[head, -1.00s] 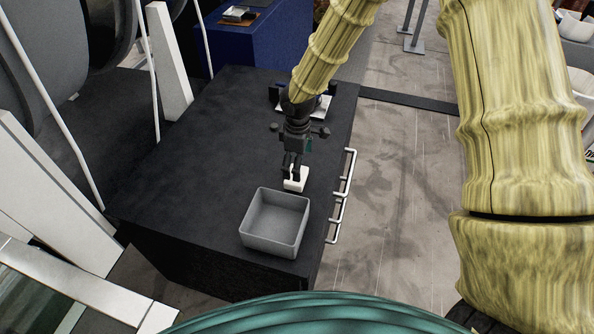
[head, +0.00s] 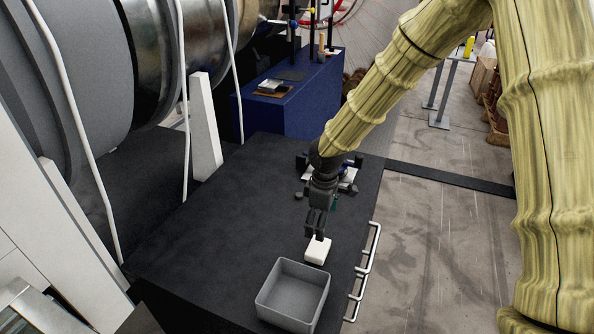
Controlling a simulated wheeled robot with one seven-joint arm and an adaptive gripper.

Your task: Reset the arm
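My gripper (head: 318,236) points down over the dark tabletop. Its dark fingers reach to the top of a small white block (head: 318,252). I cannot tell at this size whether the fingers are closed on the block or just above it. The block is just behind an open grey bin (head: 295,298) near the front of the table. The bin looks empty. My arm comes down to the gripper from the upper right.
The dark table (head: 225,225) has free room left of the bin. White handle rails (head: 366,275) run along its right side. A blue cabinet (head: 300,105) stands behind. Large metal drums and white posts (head: 205,125) stand at the left. Open floor (head: 430,250) is at the right.

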